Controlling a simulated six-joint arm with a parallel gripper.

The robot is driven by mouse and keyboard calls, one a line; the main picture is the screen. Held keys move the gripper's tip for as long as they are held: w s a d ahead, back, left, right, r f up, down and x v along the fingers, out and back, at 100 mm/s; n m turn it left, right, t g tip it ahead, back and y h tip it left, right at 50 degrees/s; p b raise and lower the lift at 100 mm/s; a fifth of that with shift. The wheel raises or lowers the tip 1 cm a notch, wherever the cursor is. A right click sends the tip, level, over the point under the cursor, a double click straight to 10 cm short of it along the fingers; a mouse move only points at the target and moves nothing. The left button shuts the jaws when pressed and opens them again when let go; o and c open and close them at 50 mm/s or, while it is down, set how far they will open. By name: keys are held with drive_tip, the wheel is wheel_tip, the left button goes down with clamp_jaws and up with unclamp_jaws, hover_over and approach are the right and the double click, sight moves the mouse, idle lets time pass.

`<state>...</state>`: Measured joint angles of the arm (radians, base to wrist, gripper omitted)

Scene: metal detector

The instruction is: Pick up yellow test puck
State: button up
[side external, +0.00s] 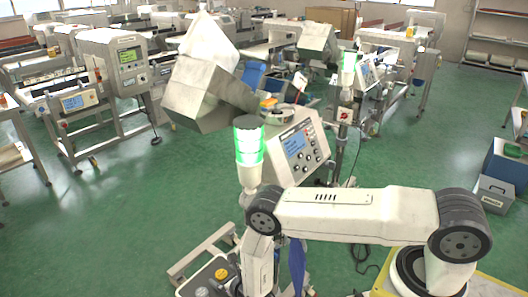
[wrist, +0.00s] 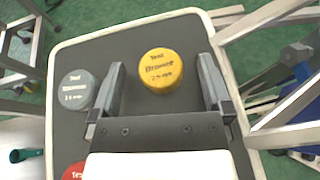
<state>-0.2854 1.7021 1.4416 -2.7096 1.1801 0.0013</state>
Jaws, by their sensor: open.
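The yellow test puck (wrist: 160,68) sits on a dark tray (wrist: 190,27) with a pale rim in the wrist view. Dark writing shows on its top. My gripper (wrist: 160,85) is open, its two dark fingers apart, with the puck between and just beyond the fingertips. I cannot tell how high the fingers are above the tray. In the side view the yellow puck (side external: 221,274) shows on the tray at the bottom, beside my wrist; my fingers are hidden there.
A grey puck (wrist: 76,90) lies left of my left finger. A red puck (wrist: 73,172) is partly visible at the lower left of the tray. Metal frame bars (wrist: 275,20) stand right of the tray. A machine with a screen and a green-lit lamp (side external: 249,145) stands behind my arm.

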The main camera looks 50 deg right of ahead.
drive_tip(key=shift+w, duration=0.1)
drive_tip(key=shift+c, duration=0.2)
clamp_jaws()
idle(0.4)
drive_tip(key=shift+r, duration=0.2)
drive_tip(key=shift+r, duration=0.85)
drive_tip(key=s+d+r, duration=0.1)
drive_tip(key=s+r, duration=1)
drive_tip(key=s, duration=0.3)
drive_tip(key=shift+d, duration=0.3)
drive_tip(key=shift+f, duration=0.1)
